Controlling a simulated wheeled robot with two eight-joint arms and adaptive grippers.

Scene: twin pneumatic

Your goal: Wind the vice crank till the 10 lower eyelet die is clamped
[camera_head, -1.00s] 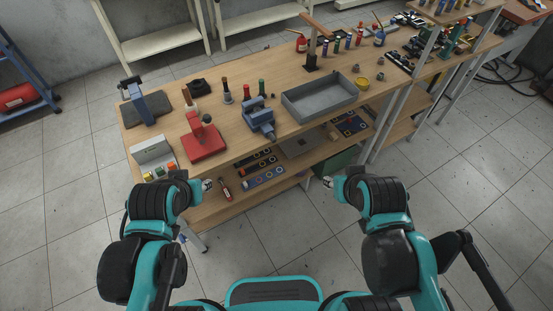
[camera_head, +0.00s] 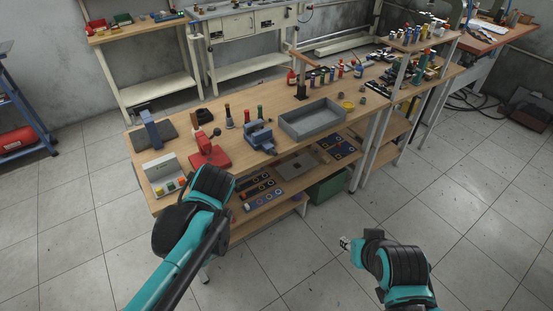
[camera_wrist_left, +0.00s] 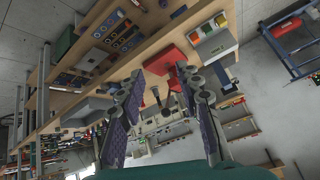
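The blue vice (camera_head: 261,135) stands on the front part of the wooden bench, just left of the grey tray. Its crank and any die in its jaws are too small to make out. My left gripper is hidden behind my own arm in the head view; in the left wrist view its two fingers (camera_wrist_left: 160,78) are spread apart with nothing between them, pointing towards the bench. My right gripper (camera_head: 344,243) hangs over the floor in front of the bench, well away from the vice; its fingers are too small to judge.
A red tool (camera_head: 208,151) and a box with coloured buttons (camera_head: 164,174) stand left of the vice on the bench (camera_head: 230,165). The grey tray (camera_head: 311,122) is at its right. Bottles and a dark post stand behind. The lower shelf holds dark trays (camera_head: 258,190). Floor in front is clear.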

